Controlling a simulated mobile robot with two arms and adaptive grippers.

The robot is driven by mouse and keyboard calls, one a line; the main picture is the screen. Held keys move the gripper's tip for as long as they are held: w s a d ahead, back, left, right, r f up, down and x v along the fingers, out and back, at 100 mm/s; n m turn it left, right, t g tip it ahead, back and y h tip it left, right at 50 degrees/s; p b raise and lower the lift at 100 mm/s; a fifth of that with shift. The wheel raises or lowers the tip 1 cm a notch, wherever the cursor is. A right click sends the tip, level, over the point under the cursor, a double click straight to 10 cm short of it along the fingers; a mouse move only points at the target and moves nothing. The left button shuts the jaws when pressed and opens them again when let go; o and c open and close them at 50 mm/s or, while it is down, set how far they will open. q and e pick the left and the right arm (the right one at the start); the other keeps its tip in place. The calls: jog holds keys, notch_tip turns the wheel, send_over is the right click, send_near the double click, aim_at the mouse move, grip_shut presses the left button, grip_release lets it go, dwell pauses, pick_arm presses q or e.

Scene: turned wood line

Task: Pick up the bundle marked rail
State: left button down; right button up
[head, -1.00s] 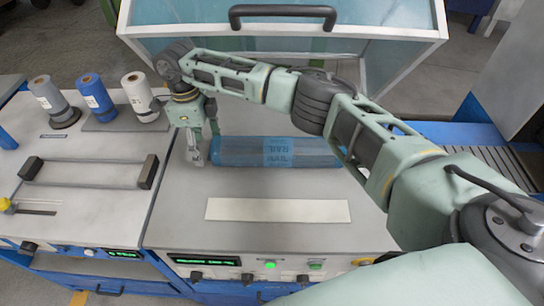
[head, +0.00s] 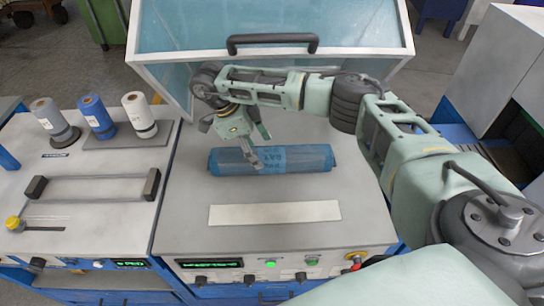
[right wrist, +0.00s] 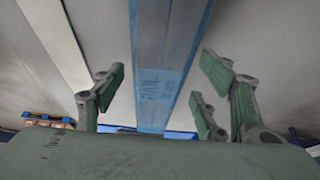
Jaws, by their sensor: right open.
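The bundle (head: 305,159) is a long blue wrapped roll lying crosswise on the grey bench top. A paler blue band near its middle bears small lettering that looks like RAIL but is not sharp. My right gripper (head: 256,144) is above the bundle, left of its middle, and hides part of the band. In the right wrist view the bundle (right wrist: 172,45) runs between the spread green-padded fingers of the open gripper (right wrist: 157,90), with gaps on both sides. My left gripper is not in view.
A pale strip (head: 275,212) lies on the bench in front of the bundle. A raised clear hood with a black handle (head: 272,42) stands behind. Several spools (head: 96,117) stand on the left bench beside a dark-ended bar frame (head: 95,187). Buttons and displays line the front.

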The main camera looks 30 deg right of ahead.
aim_at(271, 154)
jog(key=shift+s+d+r+p, duration=0.1)
jog(key=shift+s+d+p, duration=0.25)
jog(key=shift+d, duration=0.25)
jog(key=shift+s+d+p, duration=0.35)
jog(key=shift+d, duration=0.2)
jog(key=p+x, duration=0.1)
jog(key=x, duration=0.2)
jog(key=shift+s+d+r+p, duration=0.1)
jog(key=shift+s+d+p, duration=0.1)
jog(key=shift+p, duration=0.15)
jog(key=shift+f, duration=0.2)
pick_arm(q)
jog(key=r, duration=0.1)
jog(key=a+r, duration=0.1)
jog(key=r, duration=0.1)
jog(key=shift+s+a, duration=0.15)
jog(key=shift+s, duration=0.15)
pick_arm(e)
jog(key=shift+w+a, duration=0.1)
grip_shut()
